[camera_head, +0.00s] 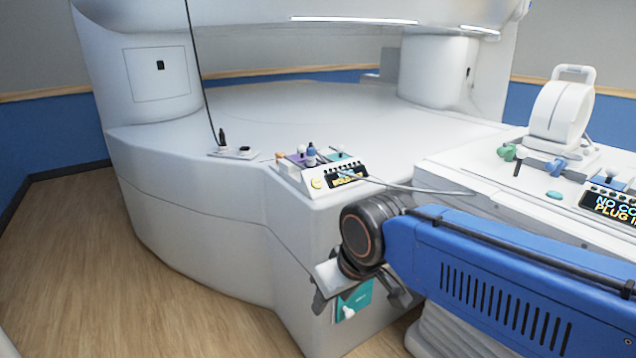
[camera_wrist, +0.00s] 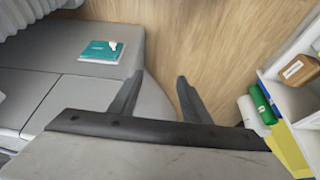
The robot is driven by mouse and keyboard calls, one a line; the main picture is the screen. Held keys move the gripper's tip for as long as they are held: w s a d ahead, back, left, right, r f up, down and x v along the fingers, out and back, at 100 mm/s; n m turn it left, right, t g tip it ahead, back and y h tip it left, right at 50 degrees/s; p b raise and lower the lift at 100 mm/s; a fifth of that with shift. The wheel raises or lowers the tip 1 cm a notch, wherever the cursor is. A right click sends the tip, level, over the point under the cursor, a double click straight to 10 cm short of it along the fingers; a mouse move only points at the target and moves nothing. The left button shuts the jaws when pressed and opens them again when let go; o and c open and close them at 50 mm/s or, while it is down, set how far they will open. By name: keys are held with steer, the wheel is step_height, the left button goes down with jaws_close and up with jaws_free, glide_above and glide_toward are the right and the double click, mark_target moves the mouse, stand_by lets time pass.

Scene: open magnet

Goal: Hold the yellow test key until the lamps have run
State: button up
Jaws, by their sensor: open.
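A round yellow key (camera_head: 317,183) sits on the front left of a small white control box (camera_head: 322,176) on the near corner of the magnet's base. The box's dark display (camera_head: 347,180) shows yellow letters that seem to begin "HOLD". A row of small dark spots lies above it; I cannot tell whether these are lamps. My gripper (camera_head: 362,303) hangs in front of the magnet's base, lower than the box and apart from the key. In the wrist view my gripper (camera_wrist: 160,80) has its two fingers spread, with only floor and grey casing between them. The key is not in the wrist view.
A thin rod (camera_head: 425,189) runs from the box towards a white console (camera_head: 470,160) with a coil (camera_head: 560,112) and a display (camera_head: 610,207). A teal pad (camera_head: 357,297) is on the base behind my gripper. A shelf (camera_wrist: 290,75) stands right in the wrist view.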

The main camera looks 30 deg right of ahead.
jaws_close()
stand_by(1.6)
